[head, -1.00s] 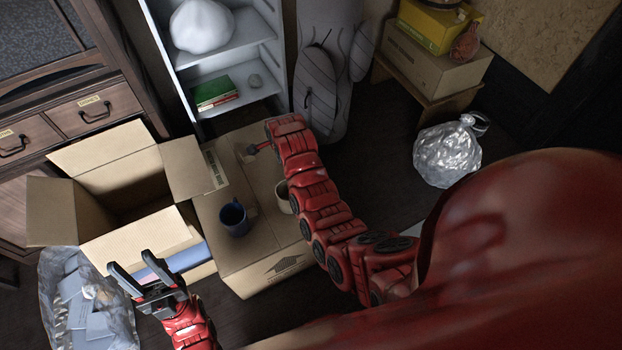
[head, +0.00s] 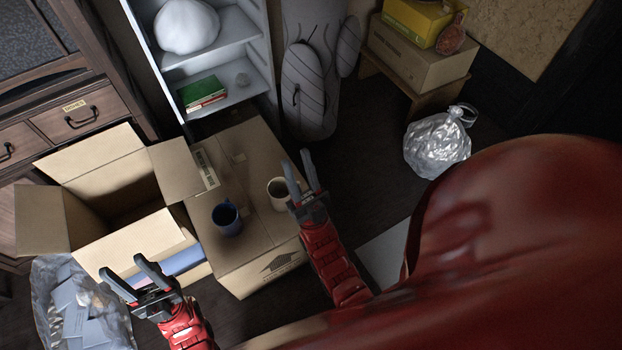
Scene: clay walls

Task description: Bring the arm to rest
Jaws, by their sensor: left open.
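My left gripper (head: 121,266) is open and empty, over the front edge of the open cardboard box at the lower left. My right gripper (head: 297,160) has its fingers apart with nothing between them, just right of the cream mug (head: 279,194). I cannot tell whether it touches the mug. The mug stands upright on the closed cardboard box (head: 240,262). A dark blue mug (head: 227,219) stands on the same box, to the left and nearer.
The open cardboard box (head: 90,157) has raised flaps. A clear bag (head: 75,305) lies at lower left and another bag (head: 437,145) on the floor at right. A white shelf (head: 222,103) and a wooden cabinet (head: 75,110) stand behind. Dark floor is free right of the closed box.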

